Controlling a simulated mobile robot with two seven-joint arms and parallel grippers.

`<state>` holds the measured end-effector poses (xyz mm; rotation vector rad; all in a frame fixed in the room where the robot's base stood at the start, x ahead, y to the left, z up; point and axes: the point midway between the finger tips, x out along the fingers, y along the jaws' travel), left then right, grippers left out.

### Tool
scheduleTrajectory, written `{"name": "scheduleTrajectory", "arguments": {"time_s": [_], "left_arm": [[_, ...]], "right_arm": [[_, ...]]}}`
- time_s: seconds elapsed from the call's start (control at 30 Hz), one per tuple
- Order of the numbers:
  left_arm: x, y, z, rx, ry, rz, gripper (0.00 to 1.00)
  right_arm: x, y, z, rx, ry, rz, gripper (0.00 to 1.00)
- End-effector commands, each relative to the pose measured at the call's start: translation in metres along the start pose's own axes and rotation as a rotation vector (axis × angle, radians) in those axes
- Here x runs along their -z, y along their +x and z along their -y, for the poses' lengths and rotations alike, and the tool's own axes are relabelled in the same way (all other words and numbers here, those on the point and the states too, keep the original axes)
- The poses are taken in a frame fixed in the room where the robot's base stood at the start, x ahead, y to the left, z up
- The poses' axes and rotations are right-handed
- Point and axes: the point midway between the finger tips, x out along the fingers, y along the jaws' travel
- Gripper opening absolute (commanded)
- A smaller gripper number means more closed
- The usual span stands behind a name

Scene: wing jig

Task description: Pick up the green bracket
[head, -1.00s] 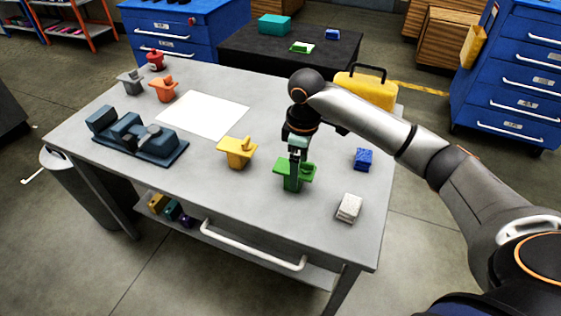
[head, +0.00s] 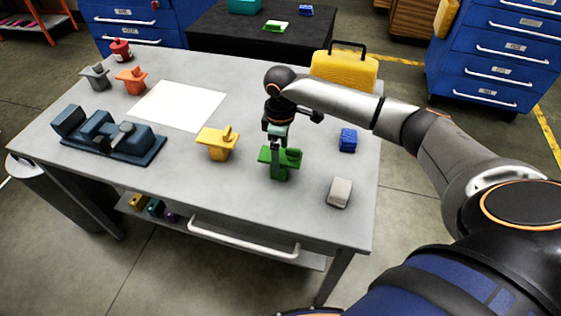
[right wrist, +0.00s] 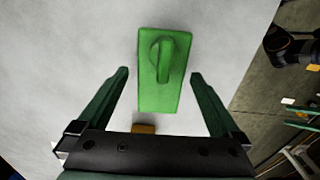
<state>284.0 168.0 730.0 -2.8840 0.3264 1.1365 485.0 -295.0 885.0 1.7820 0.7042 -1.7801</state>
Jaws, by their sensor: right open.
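The green bracket (head: 281,164) stands on the grey workbench, near its front edge and right of the yellow bracket (head: 217,144). My right gripper (head: 275,148) points down just over the green bracket and partly covers it. In the right wrist view the green bracket (right wrist: 165,85) shows from above, a flat plate with a rounded raised part. The open fingers of my right gripper (right wrist: 160,74) appear on either side of it, with a gap on both sides. I cannot tell how far the fingertips are above it. My left gripper is out of view.
On the workbench (head: 260,205) are a blue block (head: 348,139), a pale block (head: 339,193), a yellow case (head: 345,71), a white sheet (head: 178,105), a dark blue jig (head: 108,136), and orange (head: 131,81) and grey (head: 95,77) brackets. The bench between the green bracket and pale block is clear.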

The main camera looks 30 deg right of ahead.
Motion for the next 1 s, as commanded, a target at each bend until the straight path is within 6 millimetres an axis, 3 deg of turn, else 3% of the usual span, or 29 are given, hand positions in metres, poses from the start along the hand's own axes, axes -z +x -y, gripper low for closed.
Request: {"name": "scheduleTrajectory", "arguments": {"time_s": [0.2, 0.5, 1.0], "left_arm": [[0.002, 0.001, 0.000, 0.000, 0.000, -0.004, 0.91], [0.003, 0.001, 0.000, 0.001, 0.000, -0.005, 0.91], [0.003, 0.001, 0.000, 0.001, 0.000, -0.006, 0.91]], "right_arm": [[-0.002, 0.032, 0.001, 0.000, 0.000, 0.002, 1.00], [-0.001, 0.037, 0.001, -0.001, 0.000, 0.001, 1.00], [-0.001, 0.037, 0.002, -0.001, 0.000, 0.001, 0.44]]}}
